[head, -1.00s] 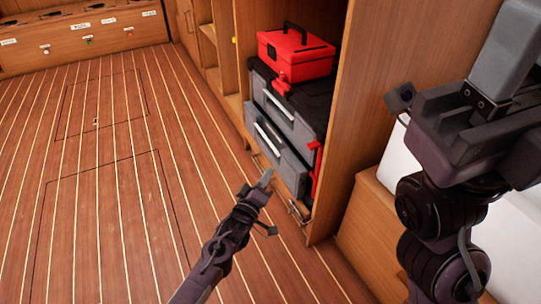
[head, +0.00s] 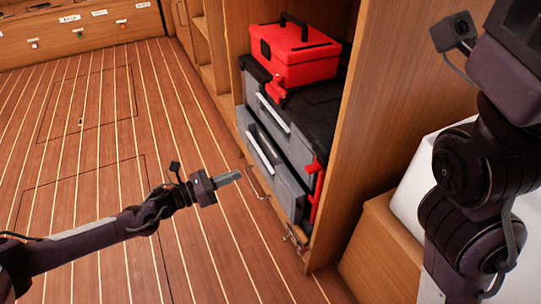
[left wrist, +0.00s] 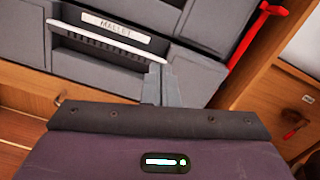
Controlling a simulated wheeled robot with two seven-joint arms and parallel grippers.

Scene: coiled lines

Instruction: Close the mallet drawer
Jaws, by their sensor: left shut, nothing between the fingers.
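The mallet drawer shows close up in the left wrist view, with its white label reading MALLET (left wrist: 105,24) and a pale bar handle (left wrist: 105,42). In the head view the grey chest has two drawer fronts; the lower one (head: 278,172) seems to stand out a little beyond the upper one (head: 286,126). The label is too small to read there. My left gripper (head: 229,178) is shut and empty, in front of the lower drawer and pointing right towards it. Its fingers (left wrist: 162,85) appear near the handle's right end; contact cannot be told. My right gripper's fingers are out of view.
A red toolbox (head: 298,56) sits on the chest's black top. The chest stands in a wooden cabinet, with a side panel (head: 372,120) at its right. Red latches (head: 317,195) line the chest's right side.

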